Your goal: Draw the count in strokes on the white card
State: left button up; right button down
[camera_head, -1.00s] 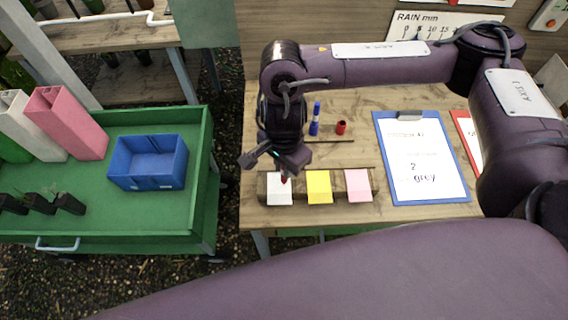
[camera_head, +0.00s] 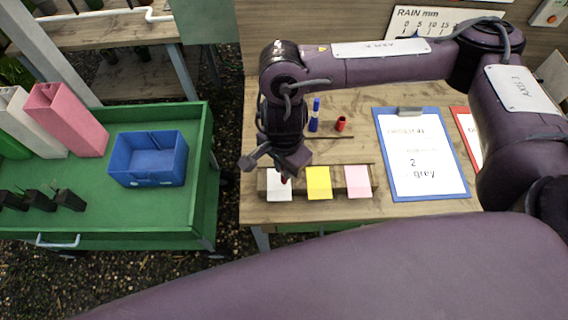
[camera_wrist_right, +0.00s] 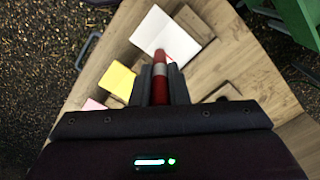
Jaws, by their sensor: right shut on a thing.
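The white card (camera_head: 279,186) lies at the left of a row of cards on the wooden table. My right gripper (camera_head: 286,172) is shut on a red marker and holds it over the white card, point down. In the right wrist view the red marker (camera_wrist_right: 160,88) sits between the two fingers, its tip end at the white card (camera_wrist_right: 180,28). A small red line shows on the card beside the tip; whether the tip touches is hard to tell. A clipboard (camera_head: 440,180) at the right carries a sheet with a "2" and a word below it. My left gripper is not in view.
A yellow card (camera_head: 318,183) and a pink card (camera_head: 358,182) lie right of the white one. A blue marker (camera_head: 314,118) and a red cap (camera_head: 340,124) stand behind. A green cart (camera_head: 205,150) with a blue bin (camera_head: 148,160) is at the left.

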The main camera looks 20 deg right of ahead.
dwell(0.4)
